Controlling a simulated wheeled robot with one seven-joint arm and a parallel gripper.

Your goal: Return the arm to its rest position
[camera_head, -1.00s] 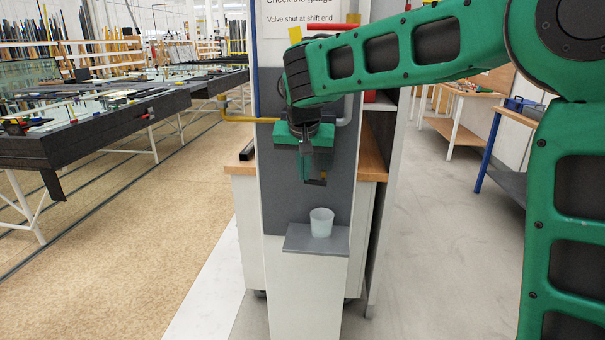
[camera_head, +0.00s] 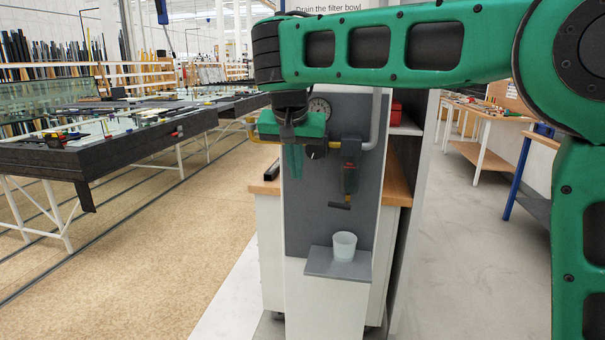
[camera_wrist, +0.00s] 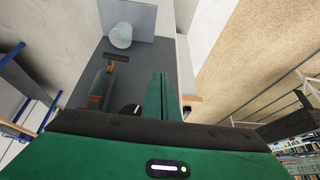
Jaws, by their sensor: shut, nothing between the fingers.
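My green arm reaches across the head view from the right. My gripper (camera_head: 293,160) points down in front of the grey panel (camera_head: 308,210), left of the filter unit (camera_head: 350,178). Its fingers are shut and empty; they also show closed together in the wrist view (camera_wrist: 160,96). The filter unit, with a dark handle (camera_head: 340,206) at its bottom, hangs clear of the gripper. It also appears left of the fingers in the wrist view (camera_wrist: 100,88).
A translucent cup (camera_head: 344,246) stands upright on a grey shelf (camera_head: 322,264) below the filter. A round gauge (camera_head: 319,108) sits behind my wrist, partly hidden. A long dark table (camera_head: 110,150) stands left; open floor lies between. A workbench (camera_head: 478,113) stands at right.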

